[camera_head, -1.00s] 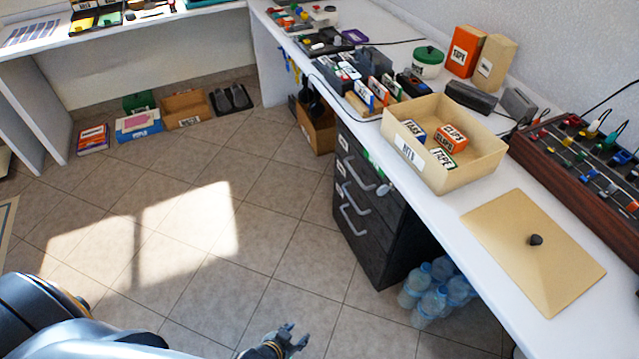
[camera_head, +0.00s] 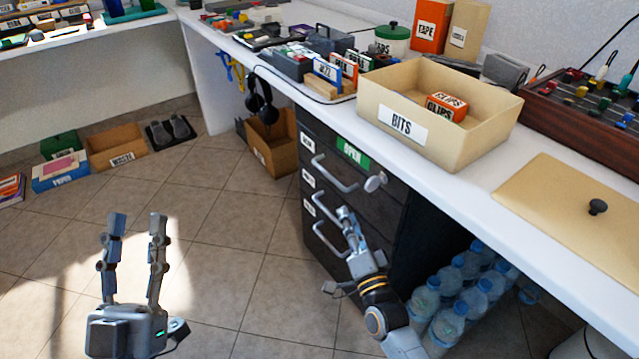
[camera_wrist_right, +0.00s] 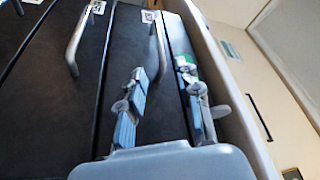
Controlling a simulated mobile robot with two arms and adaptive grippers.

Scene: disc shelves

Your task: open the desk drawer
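The dark drawer unit (camera_head: 400,215) stands under the white desk, with curved silver handles on its front. Its top drawer (camera_head: 385,209) bears a green label (camera_head: 352,152), a silver handle (camera_head: 335,174) and a round knob (camera_head: 375,182). The drawers look shut. My right gripper (camera_head: 338,250) is in front of the drawer fronts, below the top handle. In the right wrist view my right gripper (camera_wrist_right: 165,95) has its fingers apart, close to the drawer fronts, with a handle (camera_wrist_right: 160,45) beyond them; contact cannot be told. My left gripper (camera_head: 136,218) is open and empty over the floor.
On the desk (camera_head: 465,190) stand an open beige box (camera_head: 480,118) marked BITS and its beige lid (camera_head: 560,205). Several water bottles (camera_head: 445,325) stand on the floor right of the drawers. A cardboard box (camera_head: 275,145) is left of them. The floor in front is clear.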

